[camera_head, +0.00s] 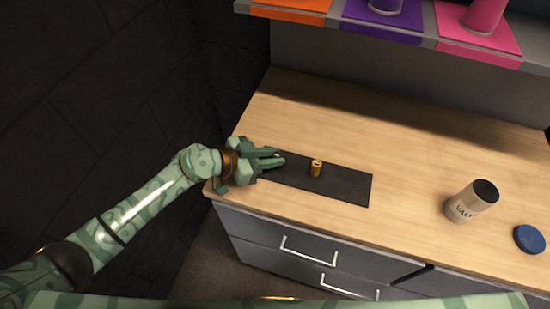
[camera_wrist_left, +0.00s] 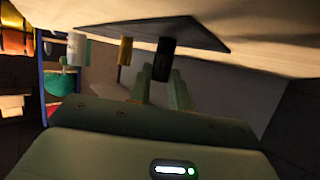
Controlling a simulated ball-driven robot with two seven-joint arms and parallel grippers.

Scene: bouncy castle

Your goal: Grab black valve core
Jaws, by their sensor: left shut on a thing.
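The black valve core (camera_wrist_left: 163,60) is a small dark cylinder, seen in the left wrist view between the fingers of my left gripper (camera_head: 279,158). In the head view the core is mostly hidden by the fingers and hard to tell from the dark mat (camera_head: 347,188). My left gripper is shut on the core, at the left end of the mat. In the left wrist view the core's far end seems to meet the mat (camera_wrist_left: 205,33); I cannot tell whether it touches. My right gripper is not in view.
A brass valve core (camera_head: 316,168) stands upright on the mat, right of my left gripper. A light can with a dark top (camera_head: 463,208) and a blue lid (camera_head: 529,239) are on the wooden counter (camera_head: 410,165) at right. A shelf with coloured pads (camera_head: 375,19) hangs behind.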

